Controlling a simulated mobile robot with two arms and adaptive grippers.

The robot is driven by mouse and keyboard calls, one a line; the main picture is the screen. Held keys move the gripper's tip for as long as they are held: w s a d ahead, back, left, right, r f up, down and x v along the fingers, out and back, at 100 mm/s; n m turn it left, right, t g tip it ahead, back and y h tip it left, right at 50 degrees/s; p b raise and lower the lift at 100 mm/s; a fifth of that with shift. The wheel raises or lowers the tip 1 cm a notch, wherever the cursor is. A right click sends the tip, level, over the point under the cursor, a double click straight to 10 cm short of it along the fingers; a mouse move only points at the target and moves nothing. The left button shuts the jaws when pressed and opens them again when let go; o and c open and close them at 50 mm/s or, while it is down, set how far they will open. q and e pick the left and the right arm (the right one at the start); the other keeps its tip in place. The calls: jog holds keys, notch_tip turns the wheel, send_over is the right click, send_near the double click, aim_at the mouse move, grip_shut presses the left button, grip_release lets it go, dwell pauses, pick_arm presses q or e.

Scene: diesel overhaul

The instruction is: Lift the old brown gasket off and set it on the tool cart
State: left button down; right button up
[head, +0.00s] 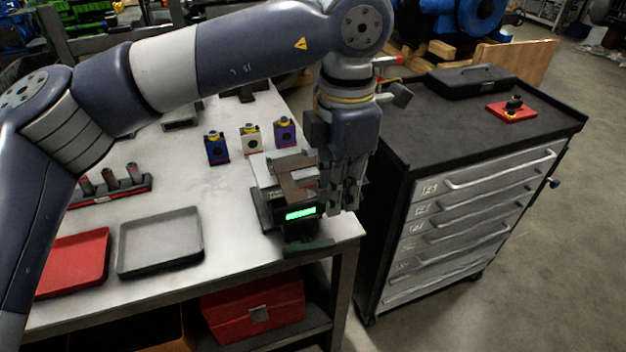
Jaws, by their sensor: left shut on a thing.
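My left gripper (345,205) points down over the right end of the workbench. It is shut on the old brown gasket (298,184), a flat brown piece that reaches out to the left of the fingers. The gasket lies over or just above a dark device with a green lit display; I cannot tell whether they touch. The fingers hide the gripped edge. The tool cart (440,135), with a black top and grey drawers, stands right of the bench. My right gripper is not in view.
The cart top holds a black case (472,80) and a red plate (511,110) at the back; its front left is clear. On the bench (190,275) are a grey tray (160,243), a red tray (75,262) and blue, white and purple blocks (250,138).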

pick_arm(q)
jog(key=s+d+r+p, duration=0.2)
jog(key=s+r, duration=0.2)
jog(key=r, duration=0.1)
jog(key=shift+s+d+r, duration=0.3)
jog(key=shift+s+d, duration=0.05)
jog(key=shift+s, duration=0.05)
dwell(0.6)
